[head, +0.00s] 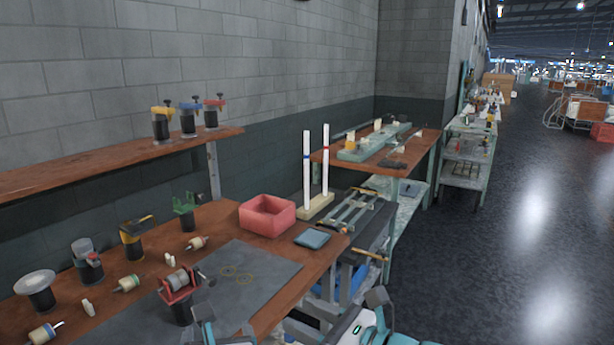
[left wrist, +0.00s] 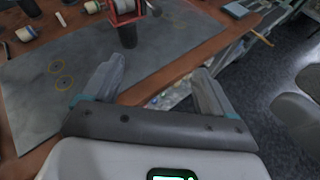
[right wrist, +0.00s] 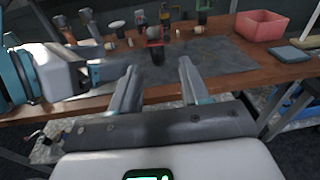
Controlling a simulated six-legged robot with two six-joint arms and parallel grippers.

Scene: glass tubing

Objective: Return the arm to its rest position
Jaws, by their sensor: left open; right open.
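My left gripper (head: 222,326) shows at the bottom edge of the head view, partly cut off, by the near edge of the wooden bench (head: 225,215). In the left wrist view its two fingers (left wrist: 158,70) stand apart with nothing between them. My right gripper (head: 335,315) is lower right in the head view, off the bench's near right side. In the right wrist view its fingers (right wrist: 159,68) are spread and empty, facing the bench. Part of my left arm shows at the left of the right wrist view. Neither gripper touches any object that I can see.
A red winder-like device (head: 176,284) stands on a grey mat (head: 262,268). A pink bin (head: 267,215), a blue pad (head: 312,238) and several small tools and rollers lie on the bench. Two white rods (head: 306,175) stand beyond. The dark floor (head: 490,270) at right is clear.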

